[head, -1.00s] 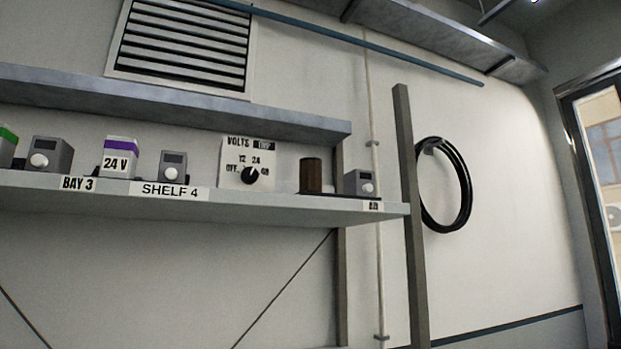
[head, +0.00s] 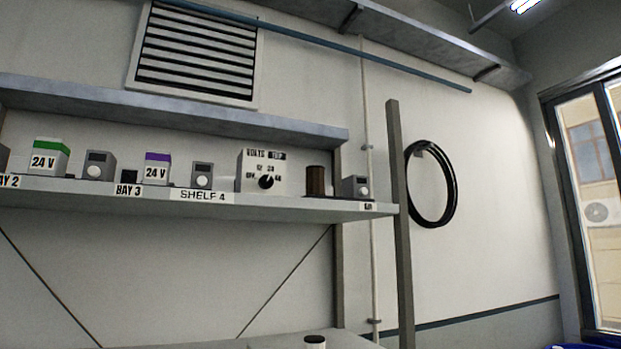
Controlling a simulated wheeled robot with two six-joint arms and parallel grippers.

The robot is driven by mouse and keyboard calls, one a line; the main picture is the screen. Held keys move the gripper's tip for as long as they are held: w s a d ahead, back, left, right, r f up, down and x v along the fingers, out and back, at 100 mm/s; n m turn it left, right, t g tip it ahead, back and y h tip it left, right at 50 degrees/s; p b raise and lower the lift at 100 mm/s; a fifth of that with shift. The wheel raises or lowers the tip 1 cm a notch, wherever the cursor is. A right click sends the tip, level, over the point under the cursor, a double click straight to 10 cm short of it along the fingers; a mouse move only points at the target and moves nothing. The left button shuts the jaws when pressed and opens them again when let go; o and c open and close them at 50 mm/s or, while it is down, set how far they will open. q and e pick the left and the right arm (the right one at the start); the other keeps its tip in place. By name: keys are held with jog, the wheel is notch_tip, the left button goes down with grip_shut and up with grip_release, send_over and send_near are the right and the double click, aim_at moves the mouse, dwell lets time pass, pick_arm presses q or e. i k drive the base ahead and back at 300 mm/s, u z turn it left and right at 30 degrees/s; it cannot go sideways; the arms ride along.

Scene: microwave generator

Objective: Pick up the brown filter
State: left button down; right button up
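The brown filter (head: 315,181) is a small dark brown upright cylinder. It stands on a thin dark base on the shelf (head: 130,190), near the shelf's right end. It is between the white volts dial box on its left and a small grey box with a round knob on its right. Neither of my grippers shows in the head view.
The white volts dial box (head: 262,172), a purple-topped 24 V block (head: 156,170) and a green-topped one (head: 48,160) line the shelf. An upper shelf (head: 180,115) hangs above. A grey post (head: 402,230) stands at the right end. A coiled black hose (head: 452,185) hangs on the wall.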

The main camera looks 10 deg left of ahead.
aim_at(316, 175)
jog(key=u, duration=1.5)
jog(key=i, duration=0.5)
jog(key=z, duration=0.35)
